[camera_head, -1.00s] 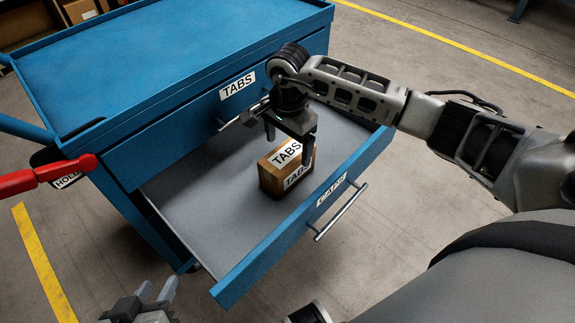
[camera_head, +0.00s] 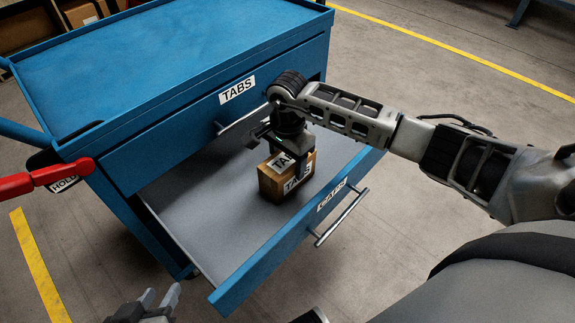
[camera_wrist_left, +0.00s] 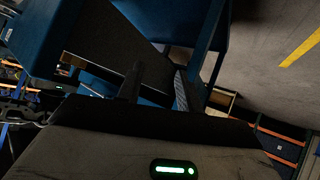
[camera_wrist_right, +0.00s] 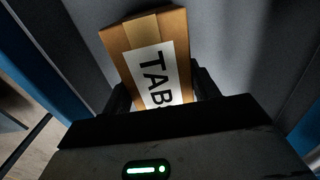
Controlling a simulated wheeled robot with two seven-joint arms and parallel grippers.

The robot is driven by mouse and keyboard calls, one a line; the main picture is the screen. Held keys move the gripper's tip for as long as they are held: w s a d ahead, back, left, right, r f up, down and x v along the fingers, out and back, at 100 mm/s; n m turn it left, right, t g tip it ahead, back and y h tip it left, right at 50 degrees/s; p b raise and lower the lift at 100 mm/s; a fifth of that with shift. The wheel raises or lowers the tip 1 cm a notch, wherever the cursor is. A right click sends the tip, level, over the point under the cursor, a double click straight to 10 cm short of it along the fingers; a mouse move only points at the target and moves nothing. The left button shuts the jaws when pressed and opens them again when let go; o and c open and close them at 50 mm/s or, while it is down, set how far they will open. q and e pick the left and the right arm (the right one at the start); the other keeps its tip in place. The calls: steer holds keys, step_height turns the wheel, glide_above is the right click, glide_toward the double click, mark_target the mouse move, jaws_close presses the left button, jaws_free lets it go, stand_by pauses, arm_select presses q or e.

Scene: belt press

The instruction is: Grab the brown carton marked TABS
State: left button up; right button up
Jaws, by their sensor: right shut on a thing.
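The brown carton marked TABS (camera_head: 272,185) stands in the open lower drawer, with white labels on its top and side. My right gripper (camera_head: 288,160) is over it from above, shut on it with a finger on either side. In the right wrist view the carton (camera_wrist_right: 146,40) sits between the fingers of the right gripper (camera_wrist_right: 160,95), its TABS label facing the camera. I cannot tell whether the carton is clear of the drawer floor. My left gripper (camera_head: 158,302) is at the bottom left of the head view, in front of the drawer, with its two fingers apart and nothing between them.
The blue cabinet (camera_head: 150,60) has a closed upper drawer labelled TABS (camera_head: 237,90). The open drawer's front (camera_head: 290,235) carries a label and a bar handle (camera_head: 342,217). A red lever (camera_head: 45,177) with a HOLD tag is at left. The rest of the drawer floor is empty.

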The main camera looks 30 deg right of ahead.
steer(key=shift+r, duration=0.2)
